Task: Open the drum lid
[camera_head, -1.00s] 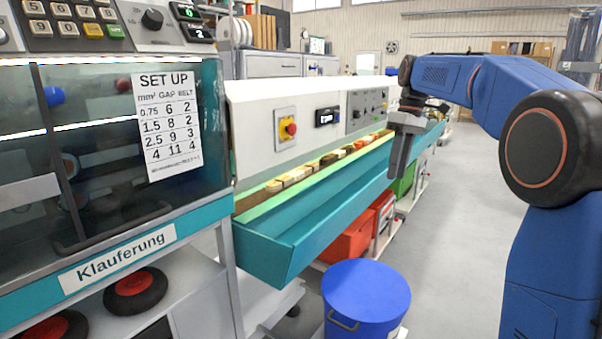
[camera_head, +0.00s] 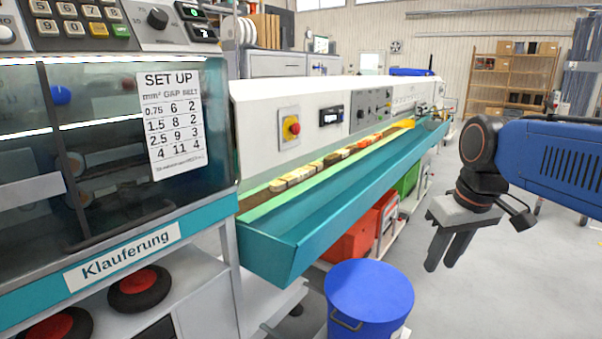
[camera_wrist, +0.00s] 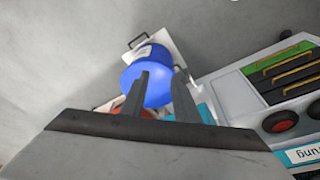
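A teal trough (camera_head: 350,215) of the long machine runs behind the drum. Red bins (camera_head: 352,243) and a green bin (camera_head: 406,180) sit beneath it. A cabinet labelled Klauferung (camera_head: 122,252) stands at left. Grey floor (camera_head: 490,300) is clear at right.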

